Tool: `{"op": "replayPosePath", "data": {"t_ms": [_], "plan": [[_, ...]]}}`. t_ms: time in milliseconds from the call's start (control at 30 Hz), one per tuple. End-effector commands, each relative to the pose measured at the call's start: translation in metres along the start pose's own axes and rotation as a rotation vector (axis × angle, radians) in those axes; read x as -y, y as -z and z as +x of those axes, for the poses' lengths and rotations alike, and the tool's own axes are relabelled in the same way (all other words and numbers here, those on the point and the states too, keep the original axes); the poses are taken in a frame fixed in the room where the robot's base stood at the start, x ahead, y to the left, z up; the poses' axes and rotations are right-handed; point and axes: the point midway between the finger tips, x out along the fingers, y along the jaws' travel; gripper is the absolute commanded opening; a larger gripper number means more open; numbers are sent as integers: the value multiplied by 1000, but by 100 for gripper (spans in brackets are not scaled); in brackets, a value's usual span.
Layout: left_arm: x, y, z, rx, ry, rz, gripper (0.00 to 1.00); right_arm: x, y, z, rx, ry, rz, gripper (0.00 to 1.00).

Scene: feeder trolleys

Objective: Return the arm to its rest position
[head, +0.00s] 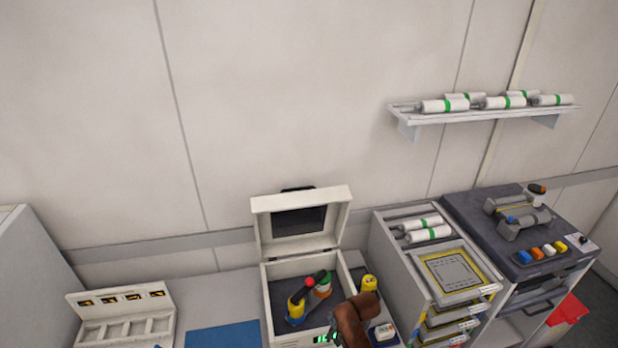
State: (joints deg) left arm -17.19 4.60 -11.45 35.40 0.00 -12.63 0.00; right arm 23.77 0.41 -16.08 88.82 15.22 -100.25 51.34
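No gripper can be made out clearly in the head view. A brown rounded jointed shape at the bottom edge, right of centre, looks like part of my own arm, and it overlaps the front right of the open case (263,229). I cannot see a fingertip or anything held. My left arm does not show.
The white case stands lid up, with a yellow-and-black tool (297,307) and a red-topped item inside. A blue mat (223,337) and a slotted white rack (128,329) lie left. A drawer unit (388,254), a dark-topped trolley (470,220) and a wall shelf (490,114) with white rolls stand right.

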Motion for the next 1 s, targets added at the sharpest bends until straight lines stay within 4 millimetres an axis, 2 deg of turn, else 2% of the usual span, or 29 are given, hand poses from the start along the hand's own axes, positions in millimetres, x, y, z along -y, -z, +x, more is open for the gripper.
{"op": "replayPosePath", "data": {"t_ms": [33, 233, 400, 500, 700, 1000], "plan": [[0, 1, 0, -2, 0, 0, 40, -27, -12, 7, -10, 12, -22, 44], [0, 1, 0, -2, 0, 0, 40, -124, -51, 10, -87, 22, -141, 44], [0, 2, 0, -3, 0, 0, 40, -207, -91, -10, -162, -18, -245, 44], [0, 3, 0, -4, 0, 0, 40, -242, -110, -25, -195, -51, -298, 44], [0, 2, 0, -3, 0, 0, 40, -288, -138, -51, -235, -108, -373, 44], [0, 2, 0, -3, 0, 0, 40, -332, -168, -87, -270, -182, -456, 44]]}}
